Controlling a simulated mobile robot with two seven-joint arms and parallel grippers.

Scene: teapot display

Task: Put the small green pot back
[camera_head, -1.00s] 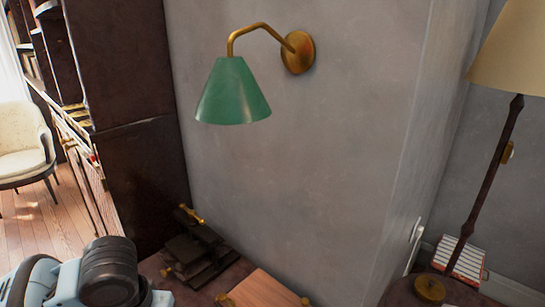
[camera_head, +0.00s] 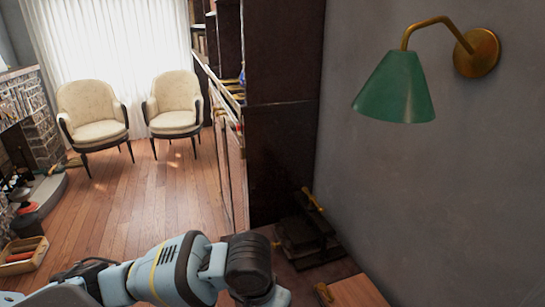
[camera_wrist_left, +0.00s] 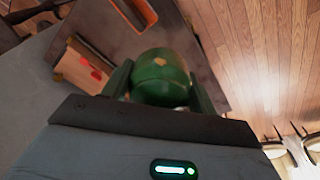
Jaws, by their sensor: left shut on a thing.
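The small green pot (camera_wrist_left: 161,77) shows in the left wrist view as a rounded dark green body with a small pale spot on it. My left gripper (camera_wrist_left: 160,92) is shut on it, with a finger on each side. The pot is not visible in the head view, where my left arm comes in from the bottom left and its gripper is out of sight. A dark stepped wooden stand (camera_head: 303,238) is on the low surface by the wall, with a brass-coloured piece on top. My right gripper is in neither view.
A light wooden board (camera_head: 358,292) lies in front of the stand. A green wall lamp (camera_head: 397,88) hangs above. A dark cabinet (camera_head: 285,150) stands behind. Two cream chairs (camera_head: 93,108) are by the window, with open wooden floor (camera_head: 150,195) before them.

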